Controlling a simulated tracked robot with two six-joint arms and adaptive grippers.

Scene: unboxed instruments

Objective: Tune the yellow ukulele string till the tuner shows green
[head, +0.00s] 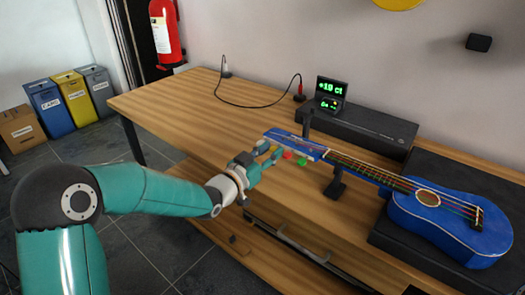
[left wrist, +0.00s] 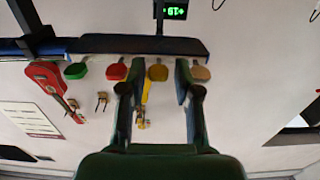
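The blue ukulele (head: 442,226) lies on a black support, its neck pointing left and its headstock (head: 296,146) toward my left gripper (head: 270,152). In the left wrist view a row of coloured pegs hangs along the headstock: green (left wrist: 76,71), red (left wrist: 117,71), yellow (left wrist: 157,72) and tan (left wrist: 200,73). My left gripper (left wrist: 156,70) is open, its fingers on either side of the yellow peg with gaps visible. The tuner (head: 330,92) shows green characters on a dark screen, seemingly a plus reading in cents. My right gripper is not seen.
A black neck rest (head: 335,186) stands under the neck. A long black box (head: 365,131) lies behind it, with a cable (head: 250,105) on the wooden table (head: 180,110). The table's left part is mostly clear. Bins and a fire extinguisher (head: 165,32) stand beyond.

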